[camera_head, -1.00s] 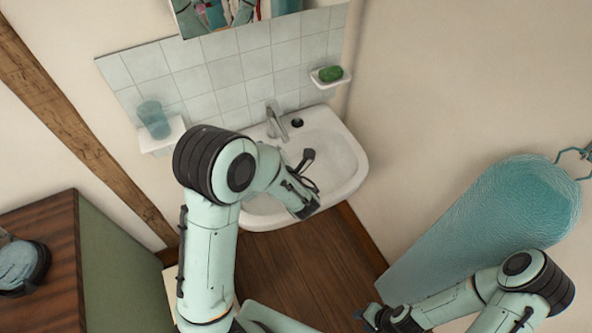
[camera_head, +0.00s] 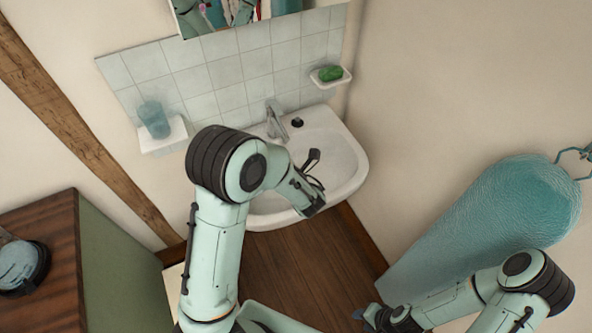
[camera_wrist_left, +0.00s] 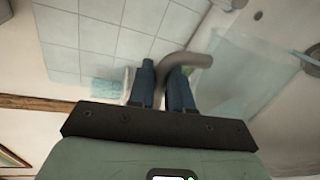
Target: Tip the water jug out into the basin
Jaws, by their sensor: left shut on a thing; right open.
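The white basin (camera_head: 345,165) is on the tiled wall in the head view, with a grey tap (camera_head: 275,122) at its back. In the left wrist view the left gripper (camera_wrist_left: 162,88) is closed on a clear, pale-blue see-through thing, which looks like the water jug (camera_wrist_left: 240,68). Its outline is faint, and I cannot tell its tilt or its water level. My right gripper (camera_head: 372,316) is open and empty at the lower right, away from the basin.
A blue tumbler (camera_head: 153,119) stands on a small white shelf left of the basin. Green soap (camera_head: 331,73) lies in a wall dish at the right. A teal towel (camera_head: 490,215) hangs on the right wall. A wooden-topped cabinet (camera_head: 50,225) stands at the left.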

